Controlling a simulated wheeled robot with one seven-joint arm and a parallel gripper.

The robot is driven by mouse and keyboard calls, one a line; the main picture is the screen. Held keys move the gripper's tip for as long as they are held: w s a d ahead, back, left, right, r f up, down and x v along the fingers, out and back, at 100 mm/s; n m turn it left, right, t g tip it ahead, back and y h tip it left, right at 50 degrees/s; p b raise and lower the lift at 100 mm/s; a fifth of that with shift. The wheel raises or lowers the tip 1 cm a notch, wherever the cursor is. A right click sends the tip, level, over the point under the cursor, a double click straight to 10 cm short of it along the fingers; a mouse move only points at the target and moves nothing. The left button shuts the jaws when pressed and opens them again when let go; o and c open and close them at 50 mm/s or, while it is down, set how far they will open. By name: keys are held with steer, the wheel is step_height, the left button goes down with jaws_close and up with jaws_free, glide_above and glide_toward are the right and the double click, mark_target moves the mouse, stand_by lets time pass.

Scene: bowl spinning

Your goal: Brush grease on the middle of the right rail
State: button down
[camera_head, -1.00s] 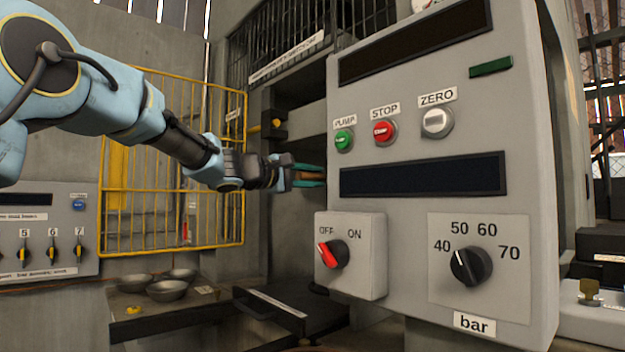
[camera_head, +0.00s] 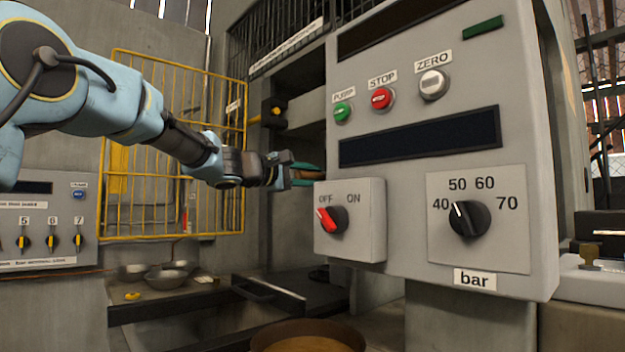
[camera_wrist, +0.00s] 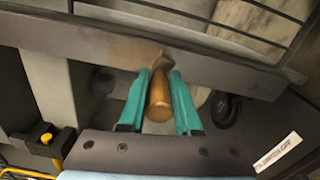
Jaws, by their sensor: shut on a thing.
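My gripper (camera_head: 305,176) is at mid-height, just left of the grey control panel, with its fingertips partly hidden by the panel's edge. In the wrist view its teal fingers (camera_wrist: 158,98) are closed around the wooden handle of a brush (camera_wrist: 159,97). The brush's far end points toward a long dark beam (camera_wrist: 90,45) that crosses the wrist view. I cannot tell whether it touches the beam, or whether this beam is the right rail. The head view does not clearly show which part is the right rail.
The control panel (camera_head: 420,120) with its knobs and buttons stands close on the right. A yellow mesh gate (camera_head: 172,205) is behind my arm. Metal bowls (camera_head: 166,280) rest on a ledge at the lower left. A round brown container (camera_head: 270,340) shows at the bottom edge.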

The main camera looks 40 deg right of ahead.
step_height(320, 180, down, 10)
steer(key=b, duration=1.2)
stand_by(0.7)
steer(key=shift+d+r+p, duration=0.1)
steer(key=shift+r+p, duration=2)
steer(key=shift+r, duration=2.4)
steer(key=shift+r+p, duration=1.25)
steer(key=shift+r, duration=0.5)
step_height(320, 180, up, 9)
steer(key=p, duration=0.7)
steer(key=shift+s, duration=0.1)
